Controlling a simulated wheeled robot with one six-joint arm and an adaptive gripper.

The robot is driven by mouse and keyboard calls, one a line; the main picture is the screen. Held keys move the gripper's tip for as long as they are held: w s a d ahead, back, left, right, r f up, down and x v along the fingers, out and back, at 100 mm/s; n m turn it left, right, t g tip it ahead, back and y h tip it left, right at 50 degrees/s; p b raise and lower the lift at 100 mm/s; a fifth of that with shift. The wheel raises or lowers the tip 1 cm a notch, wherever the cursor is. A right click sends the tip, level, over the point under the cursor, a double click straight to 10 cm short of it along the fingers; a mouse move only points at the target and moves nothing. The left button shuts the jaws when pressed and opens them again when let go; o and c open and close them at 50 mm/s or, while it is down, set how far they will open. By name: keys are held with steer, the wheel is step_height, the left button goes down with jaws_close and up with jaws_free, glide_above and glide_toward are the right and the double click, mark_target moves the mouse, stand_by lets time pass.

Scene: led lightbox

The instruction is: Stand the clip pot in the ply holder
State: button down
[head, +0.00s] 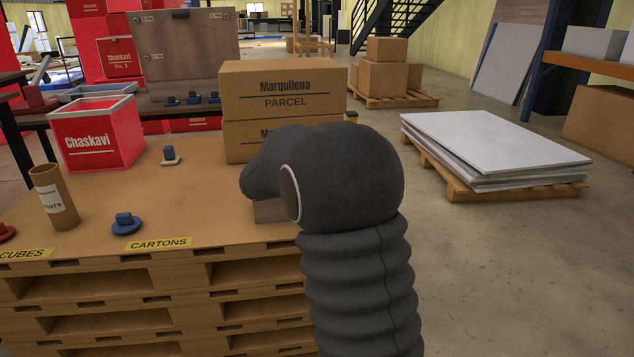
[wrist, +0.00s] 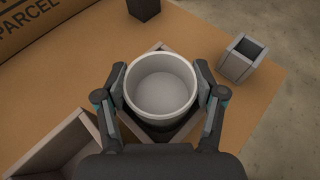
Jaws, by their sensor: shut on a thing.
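A round pale grey pot (wrist: 161,82), open at the top, is between the fingers of my gripper (wrist: 160,88) in the wrist view. My gripper is shut on it from both sides, and the pot looks upright. A square wooden holder (wrist: 155,132) lies directly under the pot, its corners showing around it. I cannot tell whether the pot's base is inside the holder or above it. In the head view my dark arm hides the gripper and the pot. Part of a wooden box (head: 270,211) shows below the arm.
A small square open box (wrist: 238,62) stands at right near the table edge. A larger wooden tray (wrist: 62,150) is at lower left, a dark block (wrist: 143,9) at the top. Parcel cartons (head: 283,90), a red crate (head: 97,133) and a cardboard tube (head: 54,197) stand on the worktop.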

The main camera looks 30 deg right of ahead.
steer(key=shift+f, duration=0.1)
steer(key=shift+c, duration=0.6)
jaws_free()
